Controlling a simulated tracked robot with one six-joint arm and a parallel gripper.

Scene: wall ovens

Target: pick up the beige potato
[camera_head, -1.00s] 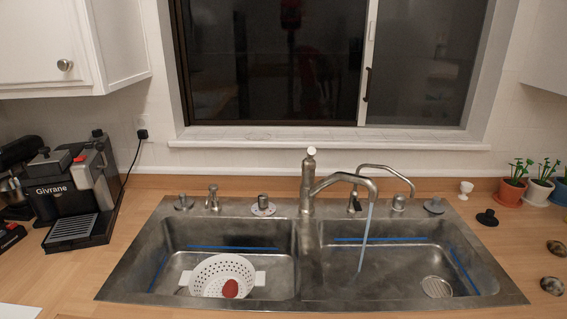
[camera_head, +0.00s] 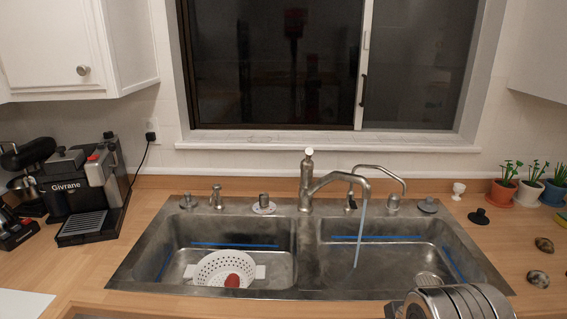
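No clearly beige potato shows in this view. A reddish-brown rounded thing (camera_head: 233,281) lies in a white colander (camera_head: 212,268) in the left sink basin; it may be a potato, but I cannot tell. Two dark, mottled oval things (camera_head: 544,245) (camera_head: 538,279) lie on the wooden counter at the far right; I cannot tell what they are. My gripper's fingers are not in view.
A ribbed metallic shape (camera_head: 460,303), unclear what, fills the bottom edge right of centre. Water runs from the faucet (camera_head: 335,180) into the right basin. A coffee machine (camera_head: 80,195) stands left; potted plants (camera_head: 529,190) stand right.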

